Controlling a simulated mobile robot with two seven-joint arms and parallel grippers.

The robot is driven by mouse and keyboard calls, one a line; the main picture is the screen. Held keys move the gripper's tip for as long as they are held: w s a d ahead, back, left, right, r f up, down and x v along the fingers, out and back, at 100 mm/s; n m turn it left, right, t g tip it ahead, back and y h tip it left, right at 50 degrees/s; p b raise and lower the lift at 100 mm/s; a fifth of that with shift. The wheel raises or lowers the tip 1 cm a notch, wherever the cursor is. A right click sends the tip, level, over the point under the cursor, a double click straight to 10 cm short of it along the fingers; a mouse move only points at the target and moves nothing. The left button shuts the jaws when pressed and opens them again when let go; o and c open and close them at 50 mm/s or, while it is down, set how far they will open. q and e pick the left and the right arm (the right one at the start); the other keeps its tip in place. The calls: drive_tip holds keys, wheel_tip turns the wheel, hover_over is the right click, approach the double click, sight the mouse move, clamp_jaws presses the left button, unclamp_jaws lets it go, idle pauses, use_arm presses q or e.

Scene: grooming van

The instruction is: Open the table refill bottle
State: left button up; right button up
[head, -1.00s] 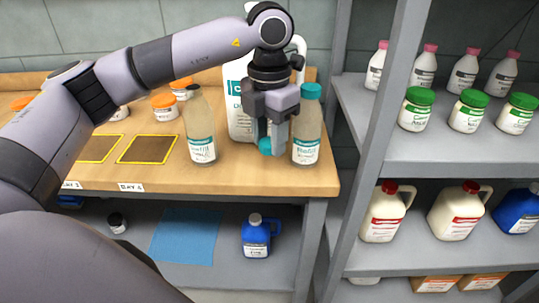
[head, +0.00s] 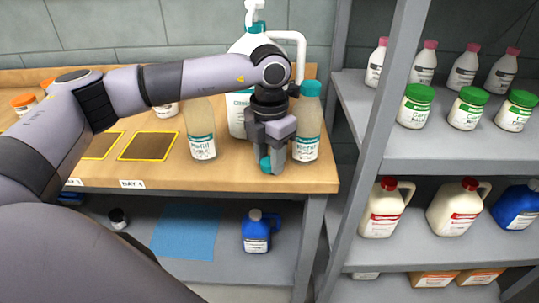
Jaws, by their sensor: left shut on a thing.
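A clear bottle with a teal-and-white refill label (head: 202,130) stands upright on the wooden table (head: 235,178). Its top is hidden behind my left arm. My left gripper (head: 273,161) points down near the table's front edge, to the right of this bottle. It is shut on a small teal cap (head: 265,164); I cannot tell whether the cap touches the table. A second similar bottle (head: 309,125), with a teal cap on, stands just behind and right of the gripper. My right gripper is not in view.
A large white pump jug (head: 240,112) stands behind the gripper. Yellow-edged dark mats (head: 149,146) lie to the left. A blue jug (head: 256,232) sits on the lower shelf. A grey rack (head: 440,148) with jars and jugs stands at the right.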

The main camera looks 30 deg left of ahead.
use_arm(q)
drive_tip(key=o, duration=1.2)
drive_tip(key=shift+f, duration=0.15)
drive_tip(key=shift+c, duration=0.2)
